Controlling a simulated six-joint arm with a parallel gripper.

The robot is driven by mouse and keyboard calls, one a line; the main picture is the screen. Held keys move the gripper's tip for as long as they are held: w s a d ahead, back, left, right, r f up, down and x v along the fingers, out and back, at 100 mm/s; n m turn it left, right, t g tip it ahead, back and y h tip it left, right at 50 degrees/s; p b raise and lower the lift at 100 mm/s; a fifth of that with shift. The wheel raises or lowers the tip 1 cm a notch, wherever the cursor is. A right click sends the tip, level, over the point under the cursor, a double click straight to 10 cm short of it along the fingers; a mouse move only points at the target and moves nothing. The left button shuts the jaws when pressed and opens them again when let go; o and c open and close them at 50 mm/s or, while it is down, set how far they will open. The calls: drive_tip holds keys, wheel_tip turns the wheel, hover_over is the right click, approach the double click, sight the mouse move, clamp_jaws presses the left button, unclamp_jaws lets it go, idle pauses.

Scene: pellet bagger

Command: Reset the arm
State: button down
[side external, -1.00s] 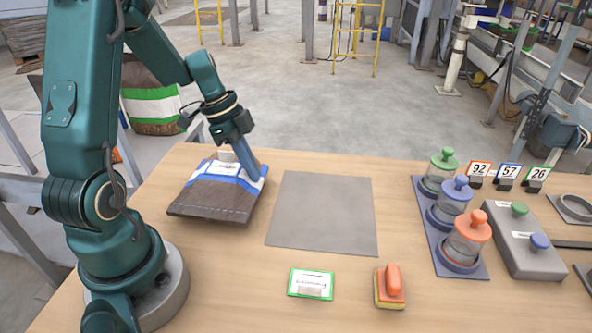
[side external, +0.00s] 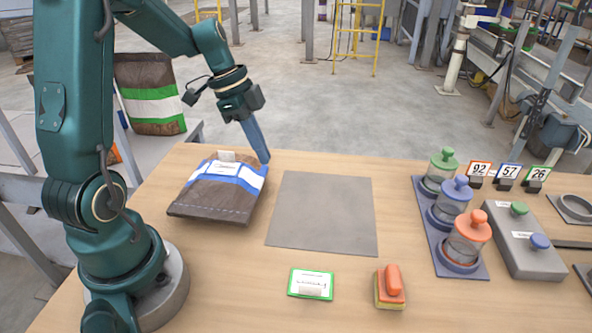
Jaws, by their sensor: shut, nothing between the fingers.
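My gripper (side external: 264,159) is shut and empty, its blue fingers pointing down. It hangs over the far right corner of the brown, white and blue bag (side external: 212,203). The bag lies flat on the left of the wooden table (side external: 230,290), with a small pale piece at its far edge. I cannot tell whether the fingertips touch anything.
A grey mat (side external: 322,213) lies bare mid-table. In front are a green-edged card (side external: 311,284) and an orange-handled block (side external: 390,287). At right stand lidded jars (side external: 466,241) on a blue tray, a grey button box (side external: 525,245) and number tags (side external: 508,172).

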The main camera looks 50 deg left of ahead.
drive_tip(key=s+d+r+m+t+y, duration=0.15)
drive_tip(key=s+d+r, duration=0.25)
drive_tip(key=d+r, duration=0.45)
drive_tip(key=s+d+f+n+t+y, duration=0.1)
drive_tip(key=s+d+n, duration=0.2)
drive_tip(key=s+n, duration=0.5)
drive_tip(key=n, duration=0.3)
drive_tip(key=shift+f, duration=0.3)
drive_tip(key=shift+t, duration=0.25)
